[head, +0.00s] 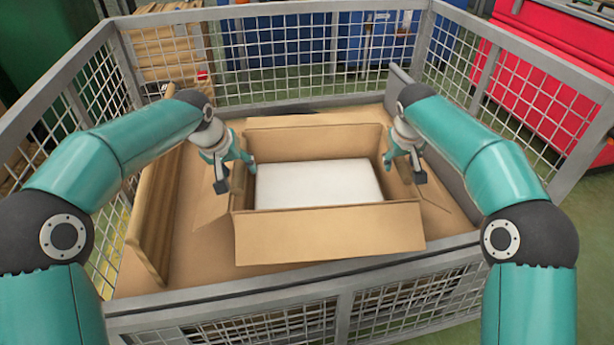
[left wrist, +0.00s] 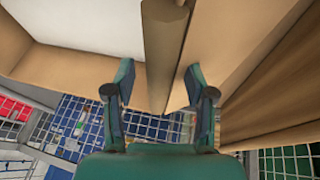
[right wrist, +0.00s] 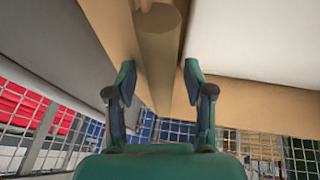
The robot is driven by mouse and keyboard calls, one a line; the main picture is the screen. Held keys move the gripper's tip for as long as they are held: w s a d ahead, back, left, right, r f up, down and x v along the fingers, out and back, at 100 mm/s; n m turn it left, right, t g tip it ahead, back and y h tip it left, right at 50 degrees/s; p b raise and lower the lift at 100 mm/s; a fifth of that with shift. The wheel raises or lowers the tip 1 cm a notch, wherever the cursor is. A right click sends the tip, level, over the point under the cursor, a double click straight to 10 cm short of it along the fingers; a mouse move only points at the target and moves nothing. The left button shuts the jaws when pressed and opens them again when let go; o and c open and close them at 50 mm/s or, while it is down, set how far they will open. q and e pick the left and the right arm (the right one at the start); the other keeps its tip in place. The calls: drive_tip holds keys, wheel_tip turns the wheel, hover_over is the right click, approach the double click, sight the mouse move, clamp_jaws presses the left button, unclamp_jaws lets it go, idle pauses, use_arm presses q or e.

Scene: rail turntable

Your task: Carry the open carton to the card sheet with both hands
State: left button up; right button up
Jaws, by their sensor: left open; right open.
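The open carton (head: 330,236) sits in the middle of the mesh-walled cage with its flaps spread and a white block (head: 318,184) inside. My left gripper (head: 236,176) is open at the carton's left side wall. In the left wrist view its fingers (left wrist: 157,82) stand either side of a tan rounded bar along that wall, with gaps showing. My right gripper (head: 404,169) is open at the right side wall, and its fingers (right wrist: 157,82) likewise straddle a tan bar. Brown sheeting (head: 190,262) lies under the carton; I cannot tell whether it is the card sheet.
Grey mesh walls surround the carton, with a rail (head: 290,290) close in front. A brown board (head: 157,220) stands along the left side. A grey panel (head: 440,150) stands along the right. Red (head: 545,75) and blue (head: 300,50) equipment is outside the cage.

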drive_tip(key=shift+s+a+r, duration=0.1)
drive_tip(key=shift+s+r, duration=0.05)
drive_tip(key=shift+r, duration=0.45)
use_arm(q)
drive_tip(key=v, duration=1.1)
use_arm(e)
drive_tip(key=v, duration=1)
drive_tip(key=shift+s+r, duration=0.15)
drive_tip(key=shift+r, duration=0.15)
use_arm(q)
drive_tip(key=shift+r, duration=0.1)
